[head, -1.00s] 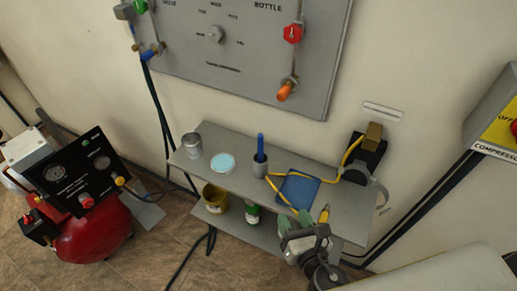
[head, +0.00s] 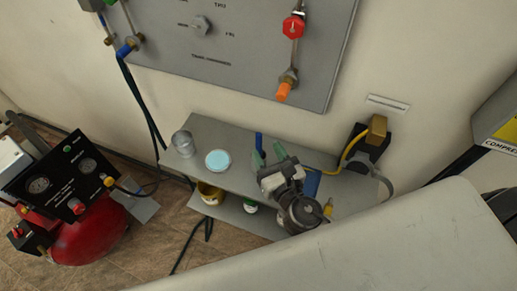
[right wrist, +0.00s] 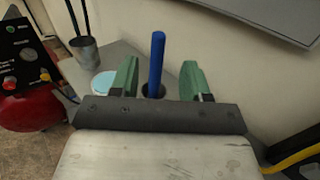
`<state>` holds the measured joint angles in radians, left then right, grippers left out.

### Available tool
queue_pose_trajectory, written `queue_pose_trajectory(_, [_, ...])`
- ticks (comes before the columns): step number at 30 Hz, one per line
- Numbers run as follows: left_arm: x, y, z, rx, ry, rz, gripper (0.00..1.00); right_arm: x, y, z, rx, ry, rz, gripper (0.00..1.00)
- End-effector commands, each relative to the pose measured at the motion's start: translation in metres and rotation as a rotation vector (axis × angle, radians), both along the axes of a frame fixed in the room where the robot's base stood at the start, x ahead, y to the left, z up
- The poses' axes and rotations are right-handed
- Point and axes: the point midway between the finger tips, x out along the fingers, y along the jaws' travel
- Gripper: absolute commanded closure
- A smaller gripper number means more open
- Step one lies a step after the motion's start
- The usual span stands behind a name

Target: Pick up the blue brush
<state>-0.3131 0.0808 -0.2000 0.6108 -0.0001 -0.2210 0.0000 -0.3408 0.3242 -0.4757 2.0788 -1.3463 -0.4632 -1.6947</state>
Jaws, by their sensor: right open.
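The blue brush (head: 259,142) stands upright in a small grey cup on the top shelf. Its blue handle also shows in the right wrist view (right wrist: 156,62), above the cup's dark mouth (right wrist: 153,91). My right gripper (head: 267,156) is open and empty, with its green fingers pointing toward the brush. In the right wrist view the handle shows between the two spread fingers (right wrist: 159,70), apart from both. In the head view the gripper hides the cup and the lower handle. My left gripper is not in view.
On the grey shelf (head: 221,137) stand a metal can (head: 183,144) and a light-blue round lid or dish (head: 217,161).

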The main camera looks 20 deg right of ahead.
Motion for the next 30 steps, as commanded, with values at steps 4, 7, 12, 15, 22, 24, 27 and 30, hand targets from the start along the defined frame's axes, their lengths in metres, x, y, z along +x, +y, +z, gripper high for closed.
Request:
queue_pose_trajectory(4, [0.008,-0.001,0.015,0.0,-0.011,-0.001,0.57,0.023,0.005,0.01,0.0,-0.003,-0.001,0.53])
queue_pose_trajectory(7, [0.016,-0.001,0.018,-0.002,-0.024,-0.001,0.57,0.036,0.007,0.008,0.0,-0.001,-0.001,0.53])
queue_pose_trajectory(12, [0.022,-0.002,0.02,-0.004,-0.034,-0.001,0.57,0.047,0.008,0.006,0.001,0.0,0.0,0.53])
queue_pose_trajectory(15, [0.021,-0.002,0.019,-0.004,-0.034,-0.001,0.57,0.047,0.008,0.006,0.001,0.0,0.0,0.53])
queue_pose_trajectory(22, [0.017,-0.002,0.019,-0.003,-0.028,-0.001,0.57,0.046,0.008,0.006,0.001,0.0,0.0,0.75])
queue_pose_trajectory(24, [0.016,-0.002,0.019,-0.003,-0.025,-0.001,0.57,0.046,0.008,0.006,0.001,0.0,0.0,0.86])
queue_pose_trajectory(27, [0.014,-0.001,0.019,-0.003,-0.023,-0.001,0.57,0.046,0.008,0.006,0.001,0.0,0.0,1.0])
queue_pose_trajectory(30, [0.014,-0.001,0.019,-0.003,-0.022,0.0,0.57,0.046,0.008,0.006,0.001,0.0,0.0,1.0])
